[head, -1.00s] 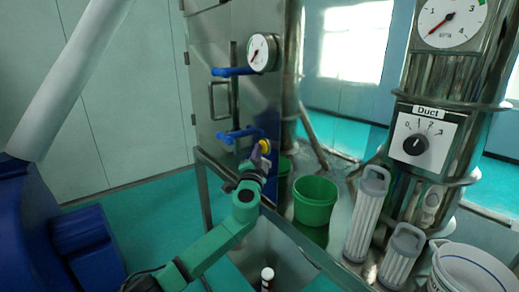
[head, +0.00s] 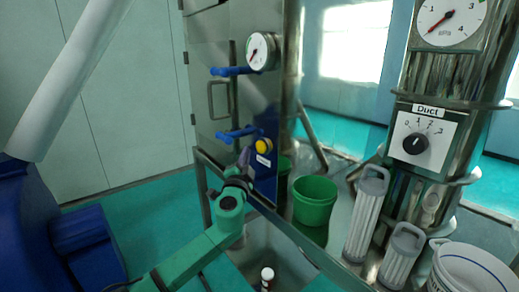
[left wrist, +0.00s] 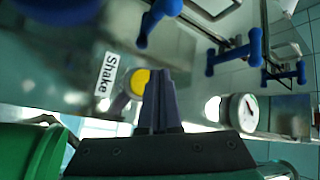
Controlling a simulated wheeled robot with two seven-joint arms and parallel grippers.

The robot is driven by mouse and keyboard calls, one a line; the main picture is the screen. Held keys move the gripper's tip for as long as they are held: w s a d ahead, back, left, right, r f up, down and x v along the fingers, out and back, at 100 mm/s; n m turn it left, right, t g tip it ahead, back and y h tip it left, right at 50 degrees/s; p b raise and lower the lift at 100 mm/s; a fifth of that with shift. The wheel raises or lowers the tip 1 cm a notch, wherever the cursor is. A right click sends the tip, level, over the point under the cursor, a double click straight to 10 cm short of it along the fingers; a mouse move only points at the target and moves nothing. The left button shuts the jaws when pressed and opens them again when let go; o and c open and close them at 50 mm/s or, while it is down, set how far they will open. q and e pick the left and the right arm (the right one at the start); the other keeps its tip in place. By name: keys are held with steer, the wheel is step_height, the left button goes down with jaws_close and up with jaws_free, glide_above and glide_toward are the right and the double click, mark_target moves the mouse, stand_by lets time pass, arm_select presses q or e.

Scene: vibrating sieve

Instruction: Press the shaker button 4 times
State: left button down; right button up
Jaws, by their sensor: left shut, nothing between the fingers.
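In the left wrist view the button (left wrist: 139,81) shows beside the label reading "Shake" (left wrist: 106,75). My left gripper (head: 245,157) is shut and empty, just left of and below the button in the head view. In the left wrist view its fingertips (left wrist: 158,74) overlap the button's edge in the picture, but the button looks uncovered and apart from them. My right gripper is not in view.
Blue handles (head: 240,134) jut from the cabinet close to my left gripper. A green bucket (head: 315,200) stands to the right. Grey filter cartridges (head: 367,215) and a white bucket (head: 470,272) are further right. A pressure gauge (head: 262,52) is above.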

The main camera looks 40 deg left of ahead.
arm_select(q)
steer(key=s, duration=0.2)
steer(key=shift+s+a, duration=0.3)
steer(key=shift+a, duration=0.1)
stand_by(2.1)
steer(key=s+n, duration=0.1)
steer(key=n, duration=0.4)
steer(key=s+a+n, duration=0.1)
steer(key=n, duration=0.5)
steer(key=s+n+t, duration=0.1)
steer(key=n, duration=0.4)
steer(key=shift+s+a+f+n+p, duration=0.25)
steer(key=shift+s+f+n+p, duration=0.05)
steer(key=shift+s+n+p, duration=0.1)
steer(key=shift+w, duration=0.15)
